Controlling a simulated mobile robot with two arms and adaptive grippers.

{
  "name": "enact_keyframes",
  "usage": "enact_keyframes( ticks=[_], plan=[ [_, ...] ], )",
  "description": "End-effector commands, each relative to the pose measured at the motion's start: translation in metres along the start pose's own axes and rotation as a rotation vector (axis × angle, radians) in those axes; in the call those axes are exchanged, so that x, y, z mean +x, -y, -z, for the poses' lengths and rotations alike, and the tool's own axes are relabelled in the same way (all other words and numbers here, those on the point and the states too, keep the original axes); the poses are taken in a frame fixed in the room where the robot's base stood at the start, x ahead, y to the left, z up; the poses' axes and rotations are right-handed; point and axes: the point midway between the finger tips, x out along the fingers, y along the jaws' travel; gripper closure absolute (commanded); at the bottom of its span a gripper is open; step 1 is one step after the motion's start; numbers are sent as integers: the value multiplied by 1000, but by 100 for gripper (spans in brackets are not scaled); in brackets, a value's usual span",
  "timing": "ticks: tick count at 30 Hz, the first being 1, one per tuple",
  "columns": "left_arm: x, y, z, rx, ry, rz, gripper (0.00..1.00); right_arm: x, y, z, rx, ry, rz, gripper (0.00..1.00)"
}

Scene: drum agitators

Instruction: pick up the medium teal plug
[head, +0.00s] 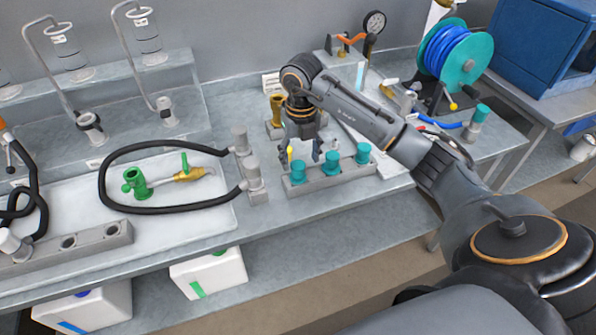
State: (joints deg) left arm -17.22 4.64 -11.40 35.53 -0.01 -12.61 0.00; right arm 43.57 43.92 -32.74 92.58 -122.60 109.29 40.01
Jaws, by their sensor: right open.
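Three teal plugs stand in a row in a grey block on the bench: a left plug (298,171), a middle plug (331,162) and a right plug (363,154). They look close in size, so I cannot tell which is the medium one. My right gripper (301,153) points down, its fingers spread, just above and behind the left plug. It looks empty; whether a finger touches a plug is unclear. My left gripper is not in view.
The grey block (325,179) sits near the bench's front edge. Left of it, a black hose (104,176) loops around a green fitting (137,184) on a white tray (75,205). Behind stands a brass fitting (277,105). A blue hose reel (468,58) is at the right.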

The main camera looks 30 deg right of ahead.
Motion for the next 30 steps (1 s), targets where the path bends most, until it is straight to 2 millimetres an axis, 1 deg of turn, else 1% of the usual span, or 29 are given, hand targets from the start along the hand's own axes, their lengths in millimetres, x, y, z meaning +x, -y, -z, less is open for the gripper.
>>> enact_keyframes(
  ticks=[1, 3, 6, 8, 11, 16, 17, 18, 20, 21, 23, 24, 25, 26, 30],
  plan=[
    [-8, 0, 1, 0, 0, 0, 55, 6, -3, 0, 0, -8, -1, 38],
    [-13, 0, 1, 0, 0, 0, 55, 16, -6, -2, -1, -8, -2, 38],
    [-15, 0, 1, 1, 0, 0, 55, 31, -5, -3, 0, -6, 0, 38],
    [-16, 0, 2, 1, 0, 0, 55, 37, -5, -3, 0, -4, 0, 38],
    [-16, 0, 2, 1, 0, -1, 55, 41, -5, -4, -1, -2, 0, 38],
    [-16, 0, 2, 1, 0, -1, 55, 42, -5, -4, -1, -1, 0, 38],
    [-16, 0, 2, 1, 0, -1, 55, 42, -5, -4, -1, -1, 0, 42],
    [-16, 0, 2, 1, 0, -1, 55, 42, -5, -4, -1, -1, 0, 50],
    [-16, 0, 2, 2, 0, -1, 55, 42, -5, -4, -1, -1, 0, 62],
    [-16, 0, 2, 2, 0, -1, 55, 42, -5, -4, -1, -1, 0, 70],
    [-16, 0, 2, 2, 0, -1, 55, 42, -5, -4, -1, -1, 0, 83],
    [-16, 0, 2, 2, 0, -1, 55, 42, -5, -4, -1, -1, 0, 91],
    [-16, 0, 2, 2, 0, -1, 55, 42, -5, -4, -1, -1, 0, 97],
    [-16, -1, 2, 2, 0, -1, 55, 42, -5, -4, -1, -1, 0, 98],
    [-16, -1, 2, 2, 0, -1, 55, 41, -5, -4, -1, -1, 0, 98]
  ],
)
